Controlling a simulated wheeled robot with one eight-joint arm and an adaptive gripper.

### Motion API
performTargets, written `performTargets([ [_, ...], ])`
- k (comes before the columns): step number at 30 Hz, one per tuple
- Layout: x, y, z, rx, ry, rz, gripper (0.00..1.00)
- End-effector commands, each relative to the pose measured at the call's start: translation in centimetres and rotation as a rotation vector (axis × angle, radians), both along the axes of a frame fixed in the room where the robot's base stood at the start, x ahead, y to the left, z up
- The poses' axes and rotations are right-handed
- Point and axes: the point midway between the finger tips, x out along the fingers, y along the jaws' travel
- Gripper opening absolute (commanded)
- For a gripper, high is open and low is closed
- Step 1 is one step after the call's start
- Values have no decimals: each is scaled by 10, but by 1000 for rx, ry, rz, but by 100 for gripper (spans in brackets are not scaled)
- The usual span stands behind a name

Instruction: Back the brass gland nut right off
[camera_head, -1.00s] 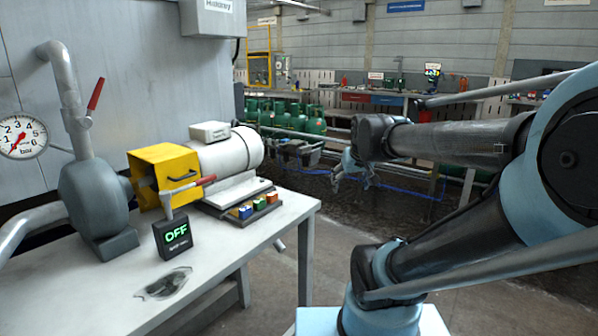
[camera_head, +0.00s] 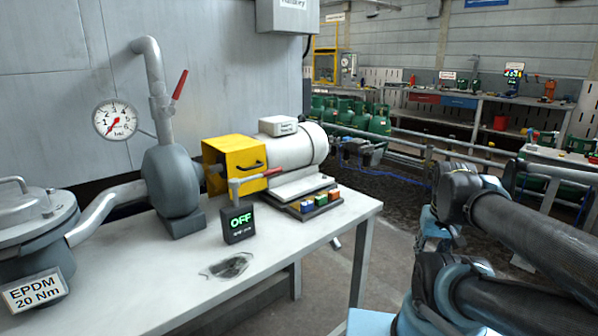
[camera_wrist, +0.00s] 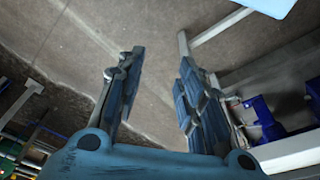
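The grey pump (camera_head: 172,188) stands on the white bench, beside the yellow guard box (camera_head: 235,165) and the white motor (camera_head: 297,150). The brass gland nut cannot be made out; the yellow guard covers most of the gap between pump and motor. A T-shaped tool with a red grip (camera_head: 259,174) stands in front of the guard. My gripper (camera_wrist: 160,75) shows in the wrist view with its two fingers well apart and nothing between them, above the grey floor. In the head view my arm is at the lower right, clear of the bench.
A gauge (camera_head: 115,119) and a red-handled valve (camera_head: 180,84) are on the left pipework. A lidded vessel (camera_head: 35,235) has an "EPDM 20 Nm" sign. A dark stain marks the bench front.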

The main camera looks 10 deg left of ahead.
Motion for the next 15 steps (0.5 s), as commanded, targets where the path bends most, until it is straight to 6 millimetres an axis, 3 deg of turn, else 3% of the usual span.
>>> performTargets([
  [1, 1, 0, 1, 0, -1, 0, 15],
  [3, 2, 1, 3, 0, -1, -1, 0],
  [8, 16, 12, 21, 2, -6, -24, 0],
  [15, 50, 44, 63, 9, -24, -100, 0],
])
